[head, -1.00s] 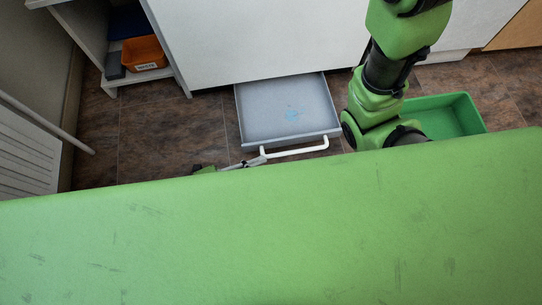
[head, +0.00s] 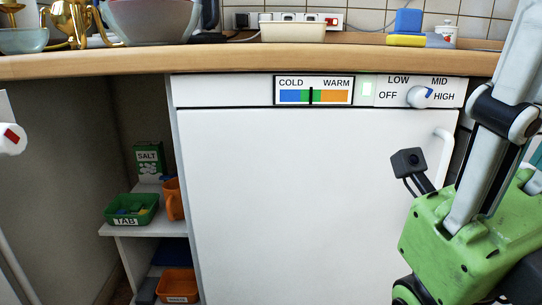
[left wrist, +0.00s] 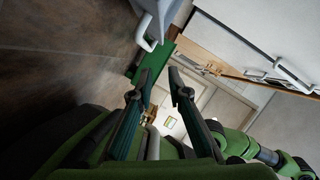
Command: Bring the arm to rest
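My left gripper (left wrist: 161,76) shows in the left wrist view. Its two dark fingers are apart with nothing between them. It does not show in the head view. Green and grey links of my right arm (head: 455,245) stand at the right of the head view, in front of the fridge door's right part. Green links of an arm (left wrist: 265,155) also show at the lower right of the left wrist view. The fingers of my right gripper are not visible.
The white fridge door (head: 290,200) looks shut, below a panel with a dial (head: 420,97). A counter (head: 200,60) with bowls runs above. Open shelves (head: 155,229) hold a green tub (head: 117,212). A white handle (left wrist: 152,42) and green bin (left wrist: 137,72) are near my left gripper.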

